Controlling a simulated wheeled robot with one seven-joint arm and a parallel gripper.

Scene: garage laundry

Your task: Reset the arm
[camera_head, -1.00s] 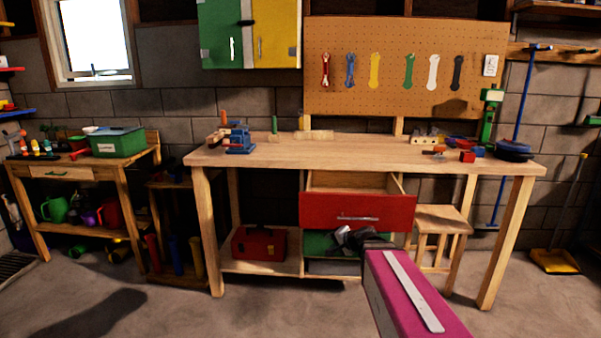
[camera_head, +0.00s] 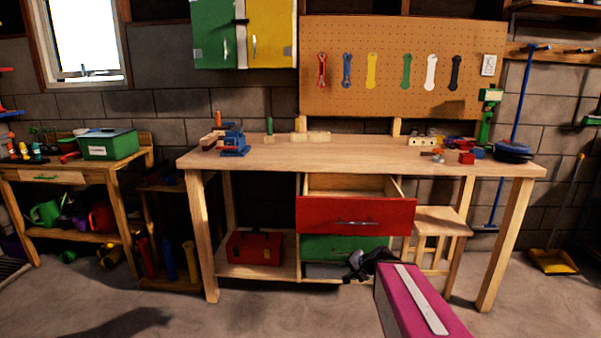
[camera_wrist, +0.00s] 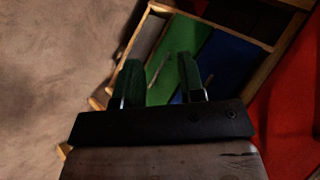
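My gripper (camera_head: 358,262) shows in the head view in front of the workbench's lower drawers, at the end of my pink arm link. In the wrist view my gripper (camera_wrist: 160,80) has its two green-padded fingers apart, with nothing between them. The red drawer (camera_head: 356,214) of the workbench is pulled open, and its red front (camera_wrist: 290,110) shows at the right of the wrist view. The green drawer (camera_head: 340,247) below it is behind my gripper, and a green front also shows beyond the fingers in the wrist view (camera_wrist: 228,55).
The wooden workbench (camera_head: 270,155) holds a blue vise (camera_head: 234,143) and small coloured parts. A stool (camera_head: 440,225) stands right of the drawers. A red toolbox (camera_head: 255,248) sits on the lower shelf. The floor in front on the left (camera_head: 200,322) is clear.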

